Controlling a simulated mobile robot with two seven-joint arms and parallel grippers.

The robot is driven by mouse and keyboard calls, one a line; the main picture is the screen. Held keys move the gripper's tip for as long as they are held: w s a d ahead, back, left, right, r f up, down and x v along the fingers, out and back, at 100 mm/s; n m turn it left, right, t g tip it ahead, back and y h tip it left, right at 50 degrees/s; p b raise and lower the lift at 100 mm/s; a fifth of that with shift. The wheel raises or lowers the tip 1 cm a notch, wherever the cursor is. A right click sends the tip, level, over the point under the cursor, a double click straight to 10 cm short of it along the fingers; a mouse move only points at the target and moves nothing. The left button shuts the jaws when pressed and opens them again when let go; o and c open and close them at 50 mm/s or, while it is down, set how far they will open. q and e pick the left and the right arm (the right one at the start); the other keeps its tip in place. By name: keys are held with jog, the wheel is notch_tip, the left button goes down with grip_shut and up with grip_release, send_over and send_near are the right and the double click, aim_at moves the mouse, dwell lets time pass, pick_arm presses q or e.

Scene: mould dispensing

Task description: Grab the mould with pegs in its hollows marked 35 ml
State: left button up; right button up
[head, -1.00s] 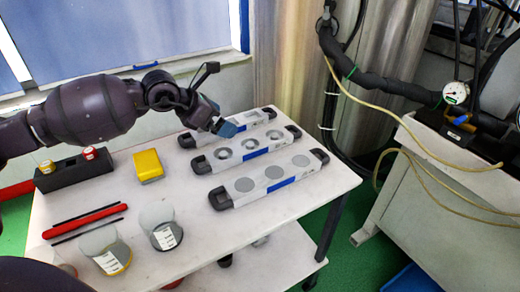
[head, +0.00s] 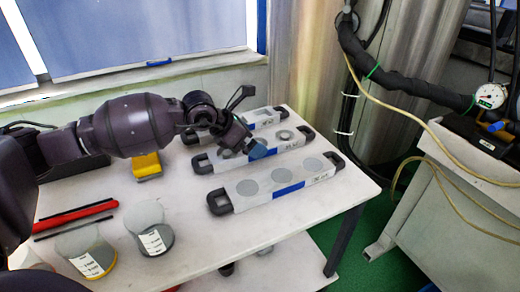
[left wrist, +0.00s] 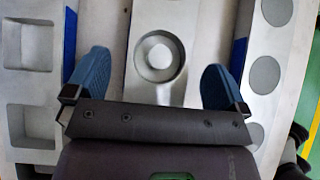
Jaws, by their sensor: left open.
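Three white moulds with dark end handles lie side by side on the table. The middle mould (head: 285,136) has round hollows with a raised peg; in the left wrist view its peg and hollow (left wrist: 159,57) show between my fingers. The back mould (head: 262,118) has square hollows, clear in the left wrist view (left wrist: 27,85). The front mould (head: 232,188) has plain round hollows, also in the left wrist view (left wrist: 262,100). My left gripper (head: 247,151) is open and empty over the middle mould, its blue fingertips on either side (left wrist: 155,82). The volume labels are too small to read.
Two cups with pale round tops (head: 150,230) (head: 86,252), a red bar (head: 76,216) and a yellow block (head: 147,166) lie on the table's left part. A cart (head: 460,195) with a yellow hose stands at the right, apart from the table.

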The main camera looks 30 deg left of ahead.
pick_arm(q)
jog(key=shift+w+d+f, duration=0.15)
jog(key=shift+w+f, duration=0.05)
jog(key=shift+f, duration=0.25)
jog(key=shift+w+d+f, duration=0.1)
jog(key=shift+w+f, duration=0.1)
jog(key=shift+f, duration=0.2)
jog(key=shift+w+d+f, duration=0.1)
jog(key=shift+w, duration=0.15)
jog(key=c, duration=1.3)
jog(key=shift+r, duration=0.2)
jog(key=shift+c, duration=1)
pick_arm(e)
jog(key=shift+w+a+r, duration=0.1)
jog(key=shift+w+a, duration=0.05)
jog(key=shift+w, duration=0.25)
pick_arm(q)
jog(key=shift+w, duration=0.1)
